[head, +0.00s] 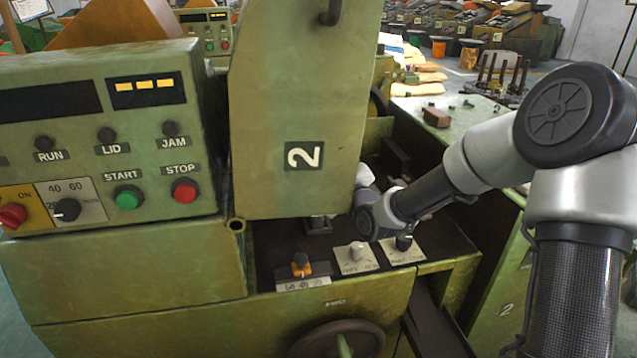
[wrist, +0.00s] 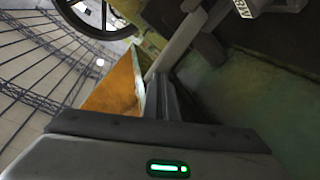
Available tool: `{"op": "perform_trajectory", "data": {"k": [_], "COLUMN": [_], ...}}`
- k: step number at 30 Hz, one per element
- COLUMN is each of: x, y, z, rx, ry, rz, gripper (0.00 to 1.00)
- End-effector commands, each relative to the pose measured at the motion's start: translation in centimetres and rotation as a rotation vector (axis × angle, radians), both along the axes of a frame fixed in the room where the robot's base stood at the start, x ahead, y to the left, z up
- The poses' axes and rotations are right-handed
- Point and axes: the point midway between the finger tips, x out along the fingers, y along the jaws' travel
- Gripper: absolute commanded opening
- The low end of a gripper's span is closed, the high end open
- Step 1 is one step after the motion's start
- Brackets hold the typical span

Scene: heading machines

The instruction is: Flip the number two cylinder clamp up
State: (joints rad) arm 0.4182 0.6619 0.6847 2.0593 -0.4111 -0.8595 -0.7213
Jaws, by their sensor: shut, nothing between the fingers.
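The number two machine has a large green upright cover (head: 290,90) marked "2" in the head view. I cannot make out its cylinder clamp for certain in the head view; the cover and my arm hide much of the space behind. In the wrist view a pale grey bar (wrist: 178,45) runs diagonally beyond the fingertips; I cannot tell whether it is part of the clamp. My gripper (wrist: 163,90) shows in the wrist view with its dark fingers together and empty, close to the bar's lower end. In the head view it is hidden behind the cover.
A control panel (head: 100,140) with buttons and knobs stands left of the cover. Small knobs on pale plates (head: 357,256) sit below my forearm. A handwheel (head: 337,340) is at the bottom. A green worktop (head: 465,112) with loose parts lies behind my arm.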

Motion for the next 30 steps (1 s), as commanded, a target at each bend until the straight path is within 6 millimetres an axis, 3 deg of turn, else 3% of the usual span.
{"op": "perform_trajectory", "data": {"k": [30], "x": [0.87], "y": [0.47], "z": [0.91], "rx": [0.000], "ry": [-0.002], "rz": [0.003], "gripper": [0.00]}}
